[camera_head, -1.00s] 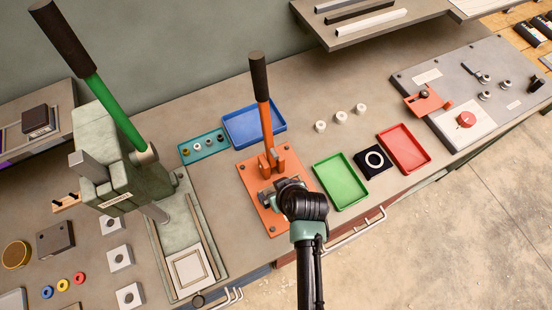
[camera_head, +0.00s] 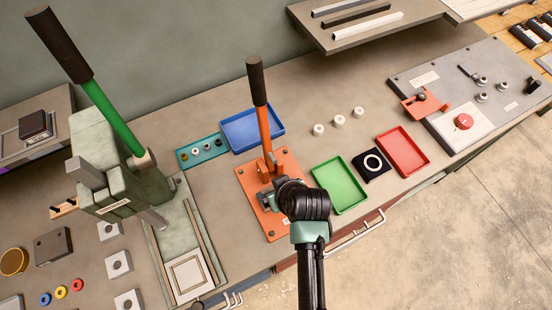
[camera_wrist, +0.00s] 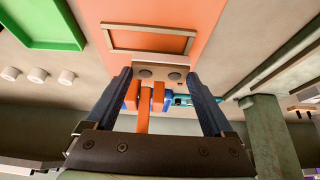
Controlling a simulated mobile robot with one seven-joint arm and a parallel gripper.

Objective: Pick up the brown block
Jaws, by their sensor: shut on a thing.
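In the wrist view, my gripper (camera_wrist: 160,80) has a finger on each side of a brownish block (camera_wrist: 160,72) with two dark round spots, and is shut on it. The block is over or on the orange press plate (camera_wrist: 190,20), beside a rectangular brown frame (camera_wrist: 150,40); I cannot tell whether it touches the plate. In the head view, my gripper (camera_head: 270,201) is over the orange press base (camera_head: 252,220), and my wrist hides most of the fingers and the block.
The orange press lever (camera_head: 262,120) stands upright close behind my gripper. A green tray (camera_head: 340,184) is just right, a blue tray (camera_head: 252,128) behind. A grey-brown block with two holes (camera_head: 54,247) lies at left, beyond the green-handled press (camera_head: 120,180).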

